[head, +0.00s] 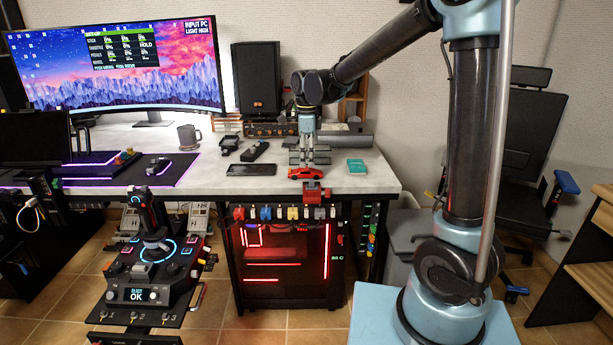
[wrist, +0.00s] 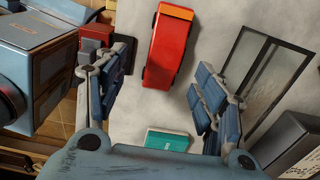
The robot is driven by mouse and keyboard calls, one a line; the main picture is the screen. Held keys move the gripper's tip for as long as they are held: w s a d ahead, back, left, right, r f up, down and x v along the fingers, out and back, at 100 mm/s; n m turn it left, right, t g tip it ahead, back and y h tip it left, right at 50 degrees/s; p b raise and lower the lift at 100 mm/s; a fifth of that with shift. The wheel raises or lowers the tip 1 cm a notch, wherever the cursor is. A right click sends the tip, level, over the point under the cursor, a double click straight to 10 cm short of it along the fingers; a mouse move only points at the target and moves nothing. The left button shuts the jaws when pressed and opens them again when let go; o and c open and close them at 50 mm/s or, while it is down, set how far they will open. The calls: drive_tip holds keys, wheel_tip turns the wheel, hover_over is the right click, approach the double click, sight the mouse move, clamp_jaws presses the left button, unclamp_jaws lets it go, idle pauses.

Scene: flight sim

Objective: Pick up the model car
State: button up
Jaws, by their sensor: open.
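The red model car (head: 306,173) sits on the grey-white desk (head: 350,182) near its front edge. In the wrist view the car (wrist: 168,45) lies at the top centre, lengthwise in the picture, with an orange-yellow end at the top. My gripper (head: 309,158) is above the desk, just behind the car in the head view. In the wrist view my gripper (wrist: 163,88) is open, its two fingers apart, with the car ahead of and between them. Nothing is held. The gripper appears above the car; the exact height is unclear.
A teal box (head: 356,166) lies right of the car and also shows in the wrist view (wrist: 167,140). A dark flat phone-like slab (head: 251,169) lies to the left. A red clamp-like object (head: 316,191) is at the desk edge. A speaker (head: 257,78) and mug (head: 189,136) stand farther back.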

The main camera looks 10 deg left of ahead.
sight(305, 169)
drive_tip(key=shift+w+a+f, duration=0.15)
drive_tip(key=shift+a+f, duration=0.05)
drive_tip(key=shift+f, duration=1.2)
drive_tip(key=shift+w+a+f, duration=0.15)
drive_tip(key=shift+f, duration=1.25)
drive_tip(key=c, duration=1.3)
